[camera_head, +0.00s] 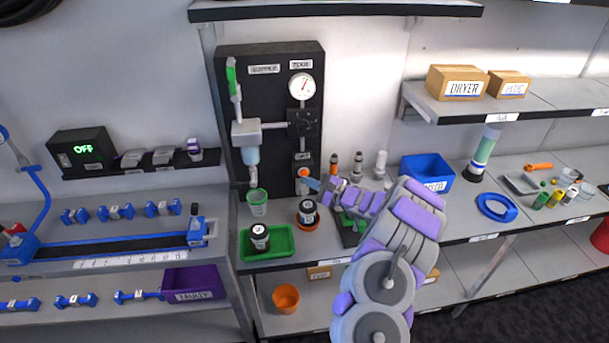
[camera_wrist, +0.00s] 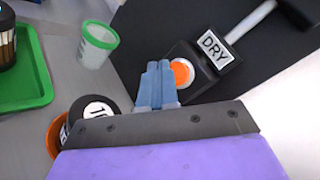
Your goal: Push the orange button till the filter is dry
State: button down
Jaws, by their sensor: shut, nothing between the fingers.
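The orange button (camera_head: 303,173) sits low on the black wall panel (camera_head: 268,130), under the gauge. In the wrist view the orange button (camera_wrist: 182,73) has a pale ring and a DRY label (camera_wrist: 213,48) beside it. My gripper (camera_head: 312,184) is shut and empty, with its blue fingertips (camera_wrist: 158,68) right beside the button. I cannot tell whether they touch it. The filter bowl (camera_head: 251,156) hangs under the grey body on the panel. A green-marked cup (camera_head: 258,202) stands below it. I cannot make out whether the bowl holds liquid.
A green tray (camera_head: 268,241) with a dark labelled jar (camera_head: 260,237) lies on the bench. Another jar (camera_head: 307,211) stands in an orange dish just below my gripper. Several small bottles (camera_head: 357,168) and a blue bin (camera_head: 427,173) are to the right.

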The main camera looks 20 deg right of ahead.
jog(key=shift+w, duration=0.15)
dwell(0.8)
jog(key=shift+w, duration=0.2)
jog(key=shift+w+d+r+b, duration=0.1)
jog(key=shift+w+d+b, duration=0.05)
jog(key=shift+w+b, duration=0.25)
dwell(0.7)
jog(key=shift+s, duration=0.15)
jog(key=shift+s+a, duration=0.2)
jog(key=shift+s, duration=0.45)
jog(key=shift+s, duration=0.15)
jog(key=shift+s+a+b, duration=0.15)
jog(key=shift+s+a, duration=0.1)
jog(key=shift+s, duration=0.5)
jog(key=shift+s+a+b, duration=0.2)
jog(key=shift+s, duration=0.6)
jog(key=shift+s+a+b, duration=0.15)
jog(key=shift+s+a, duration=0.1)
jog(key=shift+s, duration=0.5)
